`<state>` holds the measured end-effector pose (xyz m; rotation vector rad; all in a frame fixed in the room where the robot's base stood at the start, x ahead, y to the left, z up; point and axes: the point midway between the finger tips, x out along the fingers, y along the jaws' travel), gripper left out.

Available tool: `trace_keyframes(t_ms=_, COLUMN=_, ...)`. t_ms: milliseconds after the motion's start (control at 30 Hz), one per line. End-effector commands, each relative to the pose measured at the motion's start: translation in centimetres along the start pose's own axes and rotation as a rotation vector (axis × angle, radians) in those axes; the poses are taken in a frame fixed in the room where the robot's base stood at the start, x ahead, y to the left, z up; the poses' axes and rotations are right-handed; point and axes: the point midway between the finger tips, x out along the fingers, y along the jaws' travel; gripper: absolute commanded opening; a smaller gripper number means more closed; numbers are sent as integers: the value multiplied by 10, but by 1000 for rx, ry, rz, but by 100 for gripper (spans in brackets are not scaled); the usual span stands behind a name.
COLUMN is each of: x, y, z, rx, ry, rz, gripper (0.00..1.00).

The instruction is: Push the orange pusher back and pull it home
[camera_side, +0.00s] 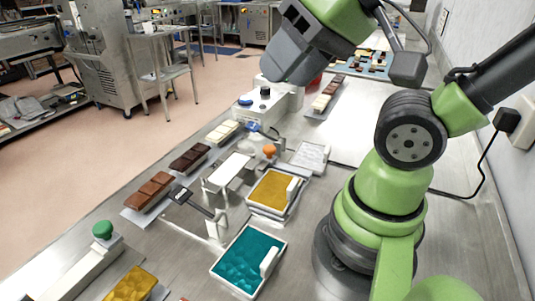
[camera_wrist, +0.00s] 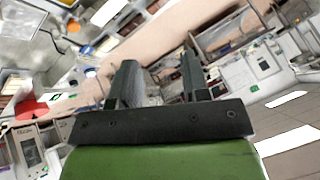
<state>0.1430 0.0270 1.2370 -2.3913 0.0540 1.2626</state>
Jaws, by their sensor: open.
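The orange pusher (camera_side: 269,150) shows as a round orange knob near the middle of the bench in the side view, beside a white fixture and behind the yellow-filled tray. A small orange spot that looks like the same knob (camera_wrist: 73,27) is at the upper left of the wrist view. My gripper (camera_wrist: 160,75) has its two dark fingers apart with nothing between them. In the side view my gripper (camera_side: 286,66) is raised well above the bench, beyond the pusher and apart from it. The pusher's lower part and slide are partly hidden.
A yellow-filled tray (camera_side: 270,191) and a teal-filled tray (camera_side: 246,262) stand near the pusher. Chocolate bars (camera_side: 188,157) lie along the left bench edge. A green knob (camera_side: 103,230) is at front left. A white box with a black knob (camera_side: 265,91) stands behind the pusher.

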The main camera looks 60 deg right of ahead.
Motion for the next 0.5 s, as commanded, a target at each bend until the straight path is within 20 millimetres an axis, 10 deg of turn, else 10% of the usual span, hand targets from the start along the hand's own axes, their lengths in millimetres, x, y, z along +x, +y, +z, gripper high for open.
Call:
trace_keyframes(t_ms=167, x=1, y=0, z=-1, rx=3, ry=-2, rz=4, gripper=61)
trace_keyframes(t_ms=500, x=44, y=35, z=-60, rx=134, ry=-123, rz=210, gripper=61)
